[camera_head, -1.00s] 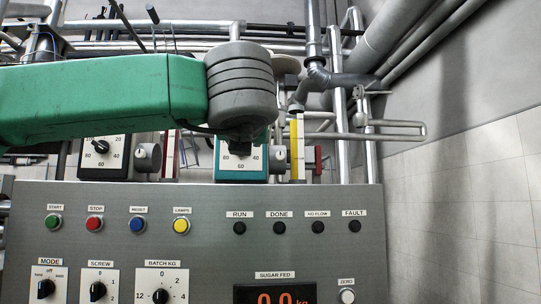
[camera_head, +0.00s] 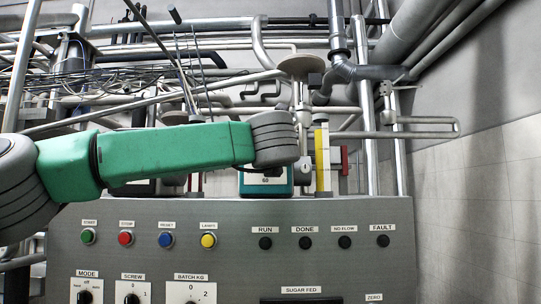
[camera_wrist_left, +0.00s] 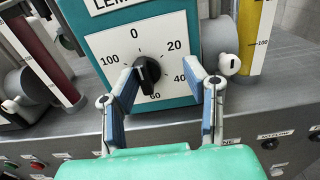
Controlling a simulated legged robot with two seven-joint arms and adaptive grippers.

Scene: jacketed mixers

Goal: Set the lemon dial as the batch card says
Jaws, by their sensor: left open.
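The lemon dial (camera_wrist_left: 178,28) is a teal box with a white face numbered from 0 to 100 and a black knob (camera_wrist_left: 147,72) in its middle. Its label is cut off at the top of the wrist view. The exact pointer setting is hard to read. My left gripper (camera_wrist_left: 165,70) is open, with one finger on each side of the knob; whether they touch it I cannot tell. In the head view my left wrist hides most of the lemon dial (camera_head: 265,189) and the gripper. No batch card shows. My right gripper is out of view.
Below is a grey control panel (camera_head: 235,262) with coloured buttons, lamps and knobs. A yellow-scaled sight tube (camera_head: 322,160) and a grey cylindrical fitting (camera_wrist_left: 220,38) stand just right of the lemon dial. A red-scaled tube (camera_wrist_left: 35,45) is on its left. Pipes fill the background.

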